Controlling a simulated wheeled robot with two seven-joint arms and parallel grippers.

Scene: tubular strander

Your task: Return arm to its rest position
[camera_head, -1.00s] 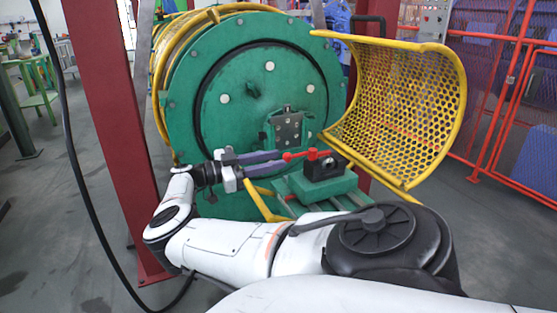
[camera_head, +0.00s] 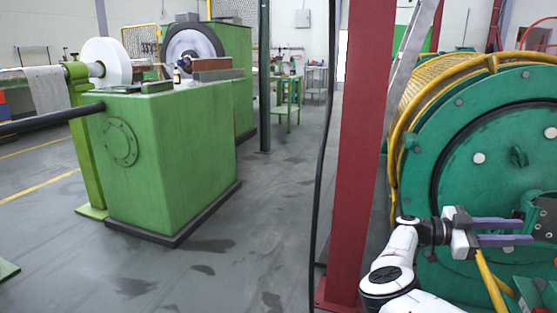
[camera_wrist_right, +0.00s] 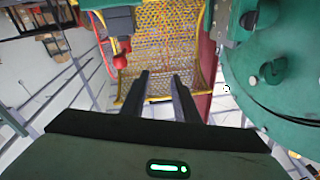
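My right gripper (camera_head: 528,231) is at the lower right of the head view, beside the front of the large green drum (camera_head: 500,135). Its two long fingers are apart with nothing between them. In the wrist view the fingers (camera_wrist_right: 160,90) also stand apart, with a clear gap. A red-knobbed handle (camera_wrist_right: 120,61) is beyond the fingers to the left in that view, not touching them. The rest of my right arm runs out of the bottom of the head view. My left gripper is not in view.
A red post (camera_head: 360,150) stands left of my right arm, with a black cable (camera_head: 322,150) hanging beside it. A yellow mesh guard (camera_wrist_right: 160,50) is beyond the fingers. A green machine block (camera_head: 165,160) stands at left. The grey floor between is clear.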

